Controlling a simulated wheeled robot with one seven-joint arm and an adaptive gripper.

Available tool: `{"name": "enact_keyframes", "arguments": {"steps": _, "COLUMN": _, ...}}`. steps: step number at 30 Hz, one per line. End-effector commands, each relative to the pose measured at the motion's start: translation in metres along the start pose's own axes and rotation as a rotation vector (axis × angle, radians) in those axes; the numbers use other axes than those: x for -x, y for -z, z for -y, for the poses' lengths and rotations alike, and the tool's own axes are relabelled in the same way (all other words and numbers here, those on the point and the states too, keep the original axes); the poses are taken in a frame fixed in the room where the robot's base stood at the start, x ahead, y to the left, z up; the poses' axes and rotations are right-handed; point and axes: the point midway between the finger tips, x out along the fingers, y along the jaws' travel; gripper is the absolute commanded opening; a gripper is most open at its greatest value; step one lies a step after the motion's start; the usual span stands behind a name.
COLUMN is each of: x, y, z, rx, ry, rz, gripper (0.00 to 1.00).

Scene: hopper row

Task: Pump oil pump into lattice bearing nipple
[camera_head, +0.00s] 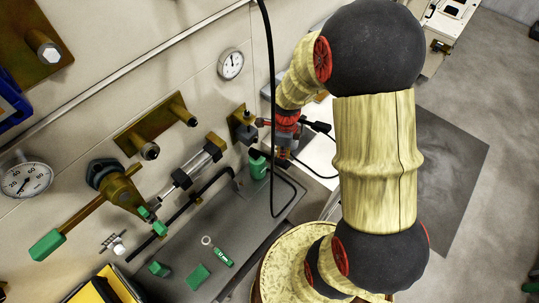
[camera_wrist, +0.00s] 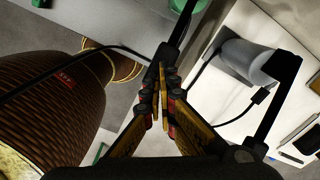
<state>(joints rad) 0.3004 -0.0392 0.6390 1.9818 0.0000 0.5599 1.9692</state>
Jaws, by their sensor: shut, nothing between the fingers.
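My gripper (camera_head: 284,150) is beside the brass wall fitting (camera_head: 238,122) in the head view, partly hidden by my arm. In the wrist view my gripper (camera_wrist: 162,108) has its yellow and red fingers together, with nothing between them. A black rod-like part (camera_wrist: 176,48) lies just past the fingertips; I cannot tell if they touch it. A green-bodied item (camera_head: 258,167) stands on the grey bench just below the gripper. I cannot tell for certain which part is the oil pump or the lattice bearing nipple.
A black hose (camera_head: 270,60) hangs down past the gripper and loops over the grey bench (camera_head: 215,240). A grey cylinder (camera_wrist: 248,62) stands on a white surface in the wrist view. Gauges (camera_head: 231,64), brass fittings and a green-ended lever (camera_head: 47,245) line the wall.

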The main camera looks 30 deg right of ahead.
Motion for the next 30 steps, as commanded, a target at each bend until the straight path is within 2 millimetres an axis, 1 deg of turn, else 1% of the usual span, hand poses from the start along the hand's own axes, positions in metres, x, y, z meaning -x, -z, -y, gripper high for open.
{"name": "enact_keyframes", "arguments": {"steps": 8, "x": 0.000, "y": 0.000, "z": 0.000, "rx": 0.000, "ry": 0.000, "rz": 0.000, "gripper": 0.00}}
{"name": "enact_keyframes", "arguments": {"steps": 12, "x": -0.004, "y": 0.001, "z": -0.001, "rx": 0.000, "ry": 0.000, "rz": 0.000, "gripper": 0.00}}
{"name": "enact_keyframes", "arguments": {"steps": 30, "x": -0.048, "y": 0.016, "z": -0.010, "rx": 0.000, "ry": -0.001, "rz": 0.000, "gripper": 0.00}}
